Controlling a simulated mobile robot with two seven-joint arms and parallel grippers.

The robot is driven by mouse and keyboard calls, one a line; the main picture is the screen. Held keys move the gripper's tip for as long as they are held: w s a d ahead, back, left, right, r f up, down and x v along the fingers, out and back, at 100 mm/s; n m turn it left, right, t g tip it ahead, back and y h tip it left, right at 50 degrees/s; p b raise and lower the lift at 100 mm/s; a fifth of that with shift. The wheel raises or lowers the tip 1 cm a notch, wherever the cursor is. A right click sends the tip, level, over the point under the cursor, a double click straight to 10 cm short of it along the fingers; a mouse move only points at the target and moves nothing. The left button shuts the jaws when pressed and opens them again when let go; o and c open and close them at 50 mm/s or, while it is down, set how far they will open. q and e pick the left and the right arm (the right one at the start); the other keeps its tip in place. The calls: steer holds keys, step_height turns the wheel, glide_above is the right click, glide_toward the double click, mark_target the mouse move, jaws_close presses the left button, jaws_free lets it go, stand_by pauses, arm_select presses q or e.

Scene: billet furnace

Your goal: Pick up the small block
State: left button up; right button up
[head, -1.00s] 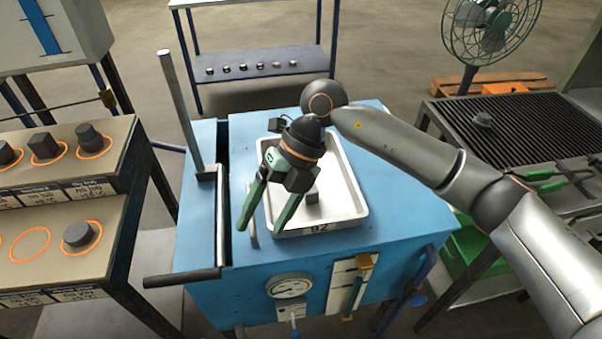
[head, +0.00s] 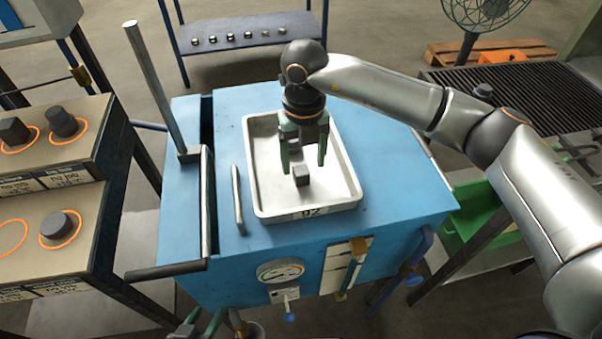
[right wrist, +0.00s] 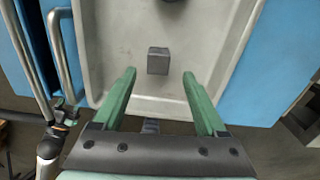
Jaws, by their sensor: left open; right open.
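A small dark grey block (head: 302,175) lies in the white tray (head: 354,190) on the blue bench, toward its near side. It shows in the right wrist view as a grey cube (right wrist: 158,60), just beyond the fingertips and between their lines. My right gripper (head: 303,167) is open and empty, pointing down over the tray with its green fingers apart; the right wrist view shows both fingers (right wrist: 159,75). A second dark shape shows behind the block, partly hidden by the gripper. My left gripper (head: 201,325) is only partly in view at the bottom edge, open.
Blue bench top right of the tray is clear.

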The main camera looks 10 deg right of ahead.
mark_target(301, 170)
steer(key=f, duration=0.4)
steer(key=shift+w+a+f, duration=0.15)
steer(key=shift+w+f, duration=0.1)
steer(key=shift+w, duration=0.05)
jaws_close()
stand_by(0.3)
